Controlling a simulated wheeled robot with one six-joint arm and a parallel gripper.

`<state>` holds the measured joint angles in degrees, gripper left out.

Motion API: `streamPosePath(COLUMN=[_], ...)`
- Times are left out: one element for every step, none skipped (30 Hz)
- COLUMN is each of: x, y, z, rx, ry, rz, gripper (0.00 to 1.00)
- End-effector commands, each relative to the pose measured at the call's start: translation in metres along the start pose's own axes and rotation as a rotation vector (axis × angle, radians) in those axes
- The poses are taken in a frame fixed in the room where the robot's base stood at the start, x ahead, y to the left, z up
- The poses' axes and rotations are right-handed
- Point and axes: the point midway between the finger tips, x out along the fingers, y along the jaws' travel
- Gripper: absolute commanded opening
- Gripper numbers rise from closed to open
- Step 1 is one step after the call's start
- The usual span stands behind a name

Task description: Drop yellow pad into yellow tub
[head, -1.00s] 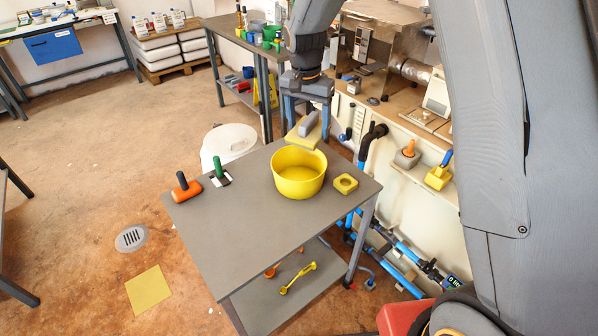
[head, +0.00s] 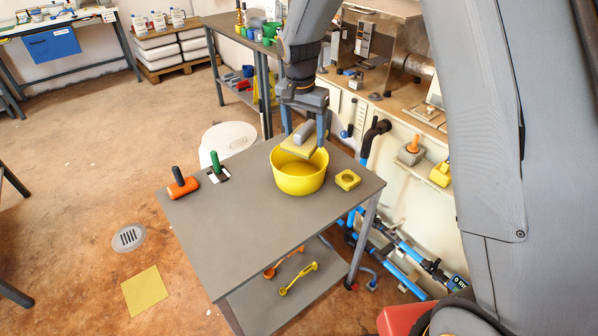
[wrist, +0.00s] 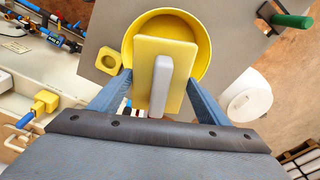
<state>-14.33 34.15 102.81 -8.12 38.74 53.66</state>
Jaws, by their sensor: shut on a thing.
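The yellow pad (head: 296,148) is a flat yellow block with a pale grey handle on top. My gripper (head: 304,132) is shut on the pad, one finger on each side, and holds it slightly tilted above the tub. The yellow tub (head: 300,183) is a round open tub upright on the grey table. In the wrist view, the pad (wrist: 143,75) overlaps the near part of the tub's opening, and the far inside of the tub (wrist: 172,24) shows as bare yellow. The pad hides part of the tub's inside and rim.
A yellow square block with a round hole (head: 347,180) lies right of the tub on the table (head: 230,225). A green-handled tool (head: 215,165) and an orange tool with a dark handle (head: 183,184) lie to the left. The table's front is clear.

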Motion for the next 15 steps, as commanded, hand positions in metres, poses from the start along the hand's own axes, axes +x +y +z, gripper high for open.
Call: streamPosePath(x=[-0.0005,-0.0006,-0.0007,-0.0007,-0.0007,-0.0007,-0.0008,-0.0008,-0.0008,-0.0008,-0.0007,-0.0007,-0.0007,-0.0007,-0.0007], y=[-0.0001,0.0,0.0,0.0,0.0,0.0,0.0,0.0,0.0,0.0,0.0,0.0,0.0,0.0,0.0001], z=[0.0,0.0,0.0,0.0,0.0,0.0,-0.0001,-0.0001,-0.0001,-0.0001,0.0,0.0,0.0,0.0,0.0], rx=[0.0,0.0,0.0,0.0,0.0,0.0,0.0,0.0,0.0,0.0,0.0,0.0,0.0,0.0,0.0], ry=[0.0,0.0,0.0,0.0,0.0,0.0,0.0,0.0,0.0,0.0,0.0,0.0,0.0,0.0,0.0], rz=[0.0,0.0,0.0,0.0,0.0,0.0,0.0,0.0,0.0,0.0,0.0,0.0,0.0,0.0,0.0], gripper=[0.47,0.47,0.47,0.71,0.76,0.83,0.88,0.92,0.92,0.92,0.92,0.92,0.92,0.92,0.92])
